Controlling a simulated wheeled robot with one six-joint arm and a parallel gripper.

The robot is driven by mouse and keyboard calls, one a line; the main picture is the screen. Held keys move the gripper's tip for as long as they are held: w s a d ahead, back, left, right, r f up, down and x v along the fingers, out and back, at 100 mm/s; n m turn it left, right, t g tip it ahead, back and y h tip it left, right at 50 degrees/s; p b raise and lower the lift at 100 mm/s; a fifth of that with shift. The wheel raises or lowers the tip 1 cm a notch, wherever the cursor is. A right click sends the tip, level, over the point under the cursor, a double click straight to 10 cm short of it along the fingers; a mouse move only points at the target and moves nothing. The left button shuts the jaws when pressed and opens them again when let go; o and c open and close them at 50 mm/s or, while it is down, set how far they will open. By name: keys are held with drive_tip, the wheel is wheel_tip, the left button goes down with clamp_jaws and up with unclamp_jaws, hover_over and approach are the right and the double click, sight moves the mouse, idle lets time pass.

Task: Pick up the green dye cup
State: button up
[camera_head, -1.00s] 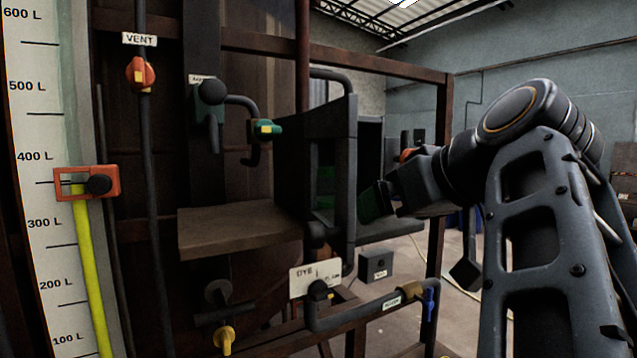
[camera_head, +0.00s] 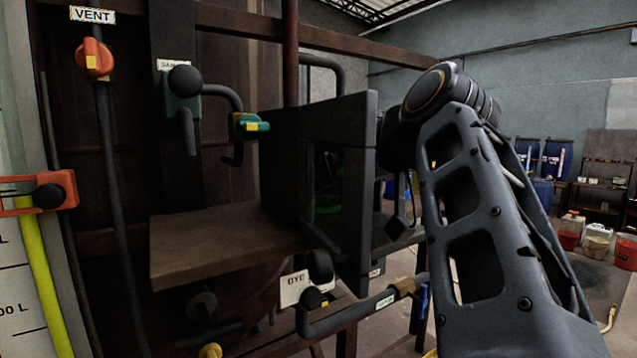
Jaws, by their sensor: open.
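A small green shape (camera_head: 328,206), which looks like the green dye cup, shows low inside the dark box, through its opening. Most of it is in shadow and partly covered by the box's edge. The dark box (camera_head: 281,158) stands at the right end of the brown shelf, with an upright panel (camera_head: 357,180) on its right. My arm comes in from the right and its wrist end passes behind this panel. My gripper is hidden there, so I cannot see its fingers or how far they are from the green shape.
The brown shelf (camera_head: 215,245) is bare. A DYE label (camera_head: 294,288) and a bent pipe (camera_head: 345,318) lie below. An orange VENT valve (camera_head: 94,60) is at upper left. Blue drums (camera_head: 557,158) stand far right.

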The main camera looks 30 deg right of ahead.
drive_tip(key=w, duration=0.1)
drive_tip(key=w+p, duration=0.1)
drive_tip(key=w, duration=0.3)
drive_tip(key=shift+a+p, duration=0.3)
drive_tip(key=shift+p, duration=0.05)
drive_tip(key=shift+w, duration=0.35)
drive_tip(key=shift+w+f, duration=0.25)
drive_tip(key=shift+f, duration=0.05)
drive_tip(key=c, duration=1)
